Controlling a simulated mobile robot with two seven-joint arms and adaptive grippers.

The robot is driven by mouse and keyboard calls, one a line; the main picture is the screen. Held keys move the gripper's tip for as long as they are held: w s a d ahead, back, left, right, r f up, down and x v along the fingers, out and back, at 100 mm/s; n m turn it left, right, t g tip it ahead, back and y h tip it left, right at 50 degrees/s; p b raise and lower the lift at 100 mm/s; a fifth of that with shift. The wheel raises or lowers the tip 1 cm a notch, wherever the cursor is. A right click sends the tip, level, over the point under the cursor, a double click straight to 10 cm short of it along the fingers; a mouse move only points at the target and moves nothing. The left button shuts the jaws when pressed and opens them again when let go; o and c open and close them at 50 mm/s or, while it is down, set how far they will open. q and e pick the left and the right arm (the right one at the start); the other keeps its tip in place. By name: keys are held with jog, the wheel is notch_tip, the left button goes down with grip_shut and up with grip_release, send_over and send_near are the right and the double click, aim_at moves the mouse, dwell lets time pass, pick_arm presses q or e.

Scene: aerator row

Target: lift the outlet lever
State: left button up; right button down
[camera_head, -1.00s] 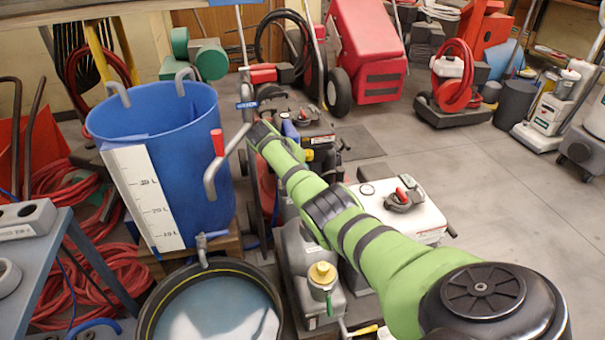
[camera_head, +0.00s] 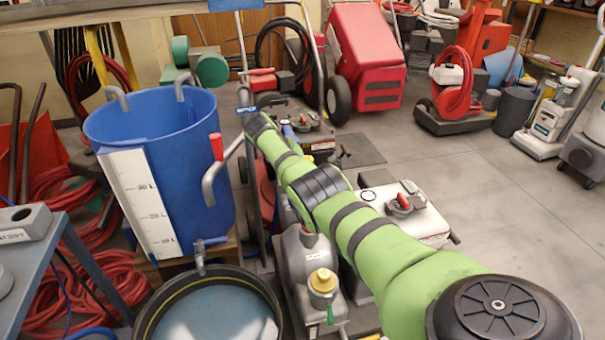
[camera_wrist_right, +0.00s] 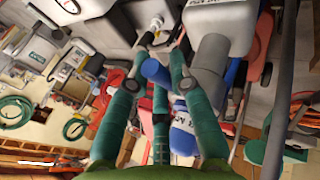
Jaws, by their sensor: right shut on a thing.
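In the right wrist view my right gripper (camera_wrist_right: 159,62) has green fingers and is shut on a blue cylindrical handle (camera_wrist_right: 155,71). The handle lies between the fingertips, partly hidden by the right-hand finger. I take it to be the outlet lever, though its base and joint are hidden. In the head view my green right arm reaches up and left over the machine row. Its hand is not clear there. A blue part (camera_head: 289,131) shows just right of the arm's far end; I cannot tell whether it is the held handle. My left gripper is not in view.
A blue graduated tank (camera_head: 190,150) stands left of the arm, with a red-gripped crank (camera_head: 216,148) on its side. A round basin (camera_head: 270,290) of water is below it. A yellow-capped grey canister (camera_head: 322,281) and a white-topped machine (camera_head: 430,222) sit close beside the arm.

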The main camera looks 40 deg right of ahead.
jog(key=c, duration=1.1)
grip_release()
jog(key=shift+s+f, duration=0.1)
jog(key=shift+a+r, duration=0.15)
jog(key=shift+r, duration=0.15)
jog(key=v, duration=1.1)
jog(key=shift+a+r, duration=0.1)
jog(key=shift+r, duration=0.1)
